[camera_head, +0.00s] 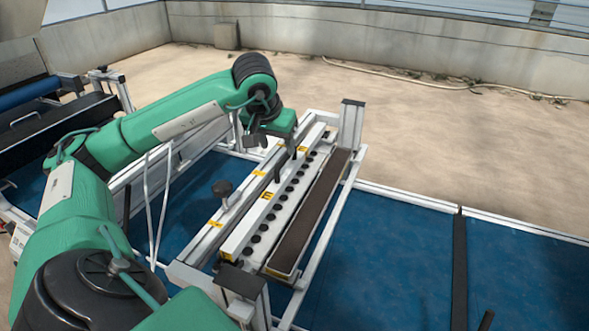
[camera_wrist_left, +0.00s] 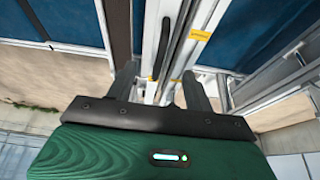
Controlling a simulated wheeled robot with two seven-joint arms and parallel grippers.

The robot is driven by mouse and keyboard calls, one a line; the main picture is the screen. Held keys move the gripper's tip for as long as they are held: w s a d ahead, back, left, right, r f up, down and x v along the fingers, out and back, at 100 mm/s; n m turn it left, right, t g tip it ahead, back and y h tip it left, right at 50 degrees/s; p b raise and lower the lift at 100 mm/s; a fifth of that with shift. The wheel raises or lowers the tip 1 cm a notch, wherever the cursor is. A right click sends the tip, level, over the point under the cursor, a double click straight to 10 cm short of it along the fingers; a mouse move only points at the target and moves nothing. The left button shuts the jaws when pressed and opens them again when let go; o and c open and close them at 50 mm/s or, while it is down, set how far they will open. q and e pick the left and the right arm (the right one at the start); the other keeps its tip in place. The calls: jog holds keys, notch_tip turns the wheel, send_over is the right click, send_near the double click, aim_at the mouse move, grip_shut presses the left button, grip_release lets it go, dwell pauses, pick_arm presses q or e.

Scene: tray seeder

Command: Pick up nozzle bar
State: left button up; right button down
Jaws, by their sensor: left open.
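The nozzle bar (camera_head: 249,227) looks to be the long white bar with yellow labels and a row of black round parts along its side. It lies across the machine frame, running from the lower left to the upper right. My left gripper (camera_head: 287,163) is over the far end of this bar assembly, pointing down. In the left wrist view its two dark fingers (camera_wrist_left: 160,88) are apart, with white rails (camera_wrist_left: 180,50) and a black handle-like strip in line with the gap. No hold on the bar shows. My right gripper is out of view.
A dark brown trough (camera_head: 312,213) lies to the right of the bar. The blue bed (camera_head: 385,260) at right is clear apart from a dark crossbar.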

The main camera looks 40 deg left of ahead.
pick_arm(q)
jog(key=p, duration=0.1)
send_over(285, 171)
jog(key=s+d, duration=0.1)
jog(key=s, duration=0.1)
jog(key=f, duration=0.5)
jog(key=shift+s+f, duration=0.2)
jog(key=shift+f, duration=0.1)
jog(key=shift+w+f, duration=0.25)
jog(key=shift+f, duration=0.25)
jog(key=shift+a+f+p, duration=0.1)
jog(key=shift+f+p, duration=0.1)
jog(key=shift+p, duration=0.25)
jog(key=p+x, duration=0.1)
jog(key=x, duration=0.2)
jog(key=shift+w+f+p, duration=0.15)
jog(key=shift+w+p, duration=0.1)
jog(key=shift+p, duration=0.15)
jog(key=shift+w+a+f, duration=0.15)
jog(key=shift+w+f, duration=0.05)
jog(key=shift+f, duration=0.35)
jog(key=c, duration=1)
jog(key=shift+r, duration=0.1)
jog(key=shift+c, duration=0.4)
